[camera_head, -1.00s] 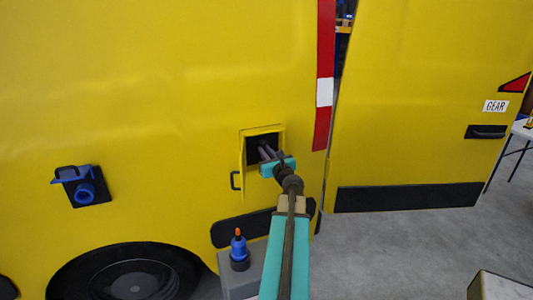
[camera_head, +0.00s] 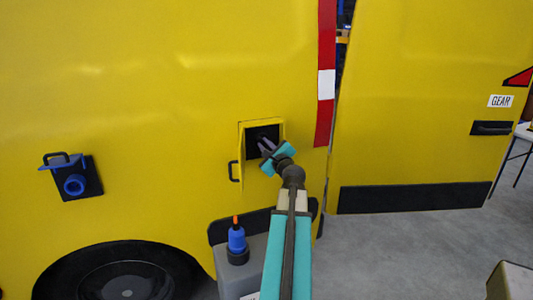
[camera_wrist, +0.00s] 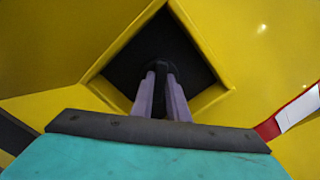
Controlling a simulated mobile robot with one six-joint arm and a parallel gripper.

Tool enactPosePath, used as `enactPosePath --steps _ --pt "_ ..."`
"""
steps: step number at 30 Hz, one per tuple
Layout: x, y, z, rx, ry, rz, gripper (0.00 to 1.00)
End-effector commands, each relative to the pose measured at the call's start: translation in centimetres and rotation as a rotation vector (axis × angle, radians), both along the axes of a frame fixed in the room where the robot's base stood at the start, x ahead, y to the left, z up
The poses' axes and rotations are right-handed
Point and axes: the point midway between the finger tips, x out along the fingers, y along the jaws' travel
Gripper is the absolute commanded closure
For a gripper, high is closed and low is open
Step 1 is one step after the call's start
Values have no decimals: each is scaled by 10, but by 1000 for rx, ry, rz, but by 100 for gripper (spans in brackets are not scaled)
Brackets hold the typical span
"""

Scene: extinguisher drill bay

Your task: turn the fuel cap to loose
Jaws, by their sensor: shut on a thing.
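The fuel cap (camera_wrist: 163,66) is a dark round knob inside the black square recess of the yellow van's side. In the wrist view my gripper (camera_wrist: 164,78) reaches into the recess, with its two pale purple fingers shut on the cap. The head view shows my gripper (camera_head: 266,146) at the recess, rolled at a slant; the fingers and wrist mostly cover the cap there. The small yellow fuel door (camera_head: 238,160) stands open at the left of the recess, with a dark handle.
A blue fitting (camera_head: 73,184) on a black plate is on the van's side at left. A grey can (camera_head: 234,278) with a blue-and-orange spout stands below the recess. The rear door (camera_head: 420,110) is swung out at right. Grey floor (camera_head: 390,255) is clear there.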

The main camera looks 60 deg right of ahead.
Motion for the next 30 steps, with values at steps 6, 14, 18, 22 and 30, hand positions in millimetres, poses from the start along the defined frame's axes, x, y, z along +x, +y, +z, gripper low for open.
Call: enactPosePath --steps 6,14,18,22,30 --pt "-1 0 -8 -141 106 -3 100" --pt "0 1 -9 -310 230 -2 100" --pt "0 1 -10 -400 298 0 100" --pt "0 1 -11 -482 359 0 100" --pt "1 2 -10 -620 463 1 100"
